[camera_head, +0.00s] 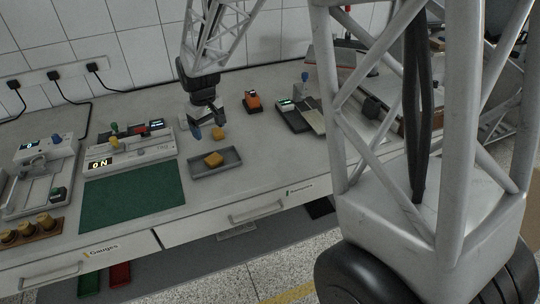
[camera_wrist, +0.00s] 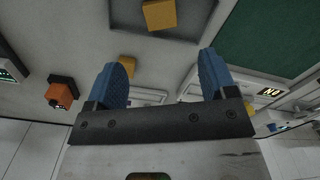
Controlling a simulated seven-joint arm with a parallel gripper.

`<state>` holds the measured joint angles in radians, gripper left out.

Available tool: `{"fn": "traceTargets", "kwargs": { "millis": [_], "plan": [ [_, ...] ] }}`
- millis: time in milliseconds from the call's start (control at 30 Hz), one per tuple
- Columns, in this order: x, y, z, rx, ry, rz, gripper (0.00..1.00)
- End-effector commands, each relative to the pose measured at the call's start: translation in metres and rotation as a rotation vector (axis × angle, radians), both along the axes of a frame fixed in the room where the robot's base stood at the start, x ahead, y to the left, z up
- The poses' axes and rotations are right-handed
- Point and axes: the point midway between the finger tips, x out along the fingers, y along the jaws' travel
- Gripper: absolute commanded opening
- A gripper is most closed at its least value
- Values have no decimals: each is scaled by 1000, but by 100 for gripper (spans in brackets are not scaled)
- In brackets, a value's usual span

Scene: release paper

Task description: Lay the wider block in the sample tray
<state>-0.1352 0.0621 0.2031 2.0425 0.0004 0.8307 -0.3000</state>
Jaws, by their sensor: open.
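A grey sample tray (camera_head: 231,166) lies on the bench with a yellow block (camera_head: 213,159) inside it. In the wrist view the tray (camera_wrist: 190,27) and this block (camera_wrist: 159,14) are at the top edge, partly cut off. A second yellow block (camera_head: 218,132) lies on the bench behind the tray; it also shows in the wrist view (camera_wrist: 126,68), beside the left finger and partly hidden by it. The block in the tray looks the wider of the two. My gripper (camera_head: 207,125) is open and empty above the bench, near the second block; its blue fingers (camera_wrist: 165,58) are wide apart.
An orange device (camera_head: 253,102) stands behind and right of the tray. A green mat (camera_head: 132,195) and a gauge with a lit display (camera_head: 128,152) are to the left. A dark scale-like device (camera_head: 295,116) is to the right. The bench in front of the tray is clear.

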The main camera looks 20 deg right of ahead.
Motion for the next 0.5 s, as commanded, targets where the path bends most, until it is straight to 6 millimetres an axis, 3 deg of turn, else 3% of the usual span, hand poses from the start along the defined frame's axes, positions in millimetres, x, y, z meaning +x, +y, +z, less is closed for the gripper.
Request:
{"fn": "traceTargets", "kwargs": {
  "millis": [267,500],
  "plan": [
    [-35,-15,33,3,-30,-49,78],
    [-86,-33,68,8,-64,-116,78]
  ]
}}
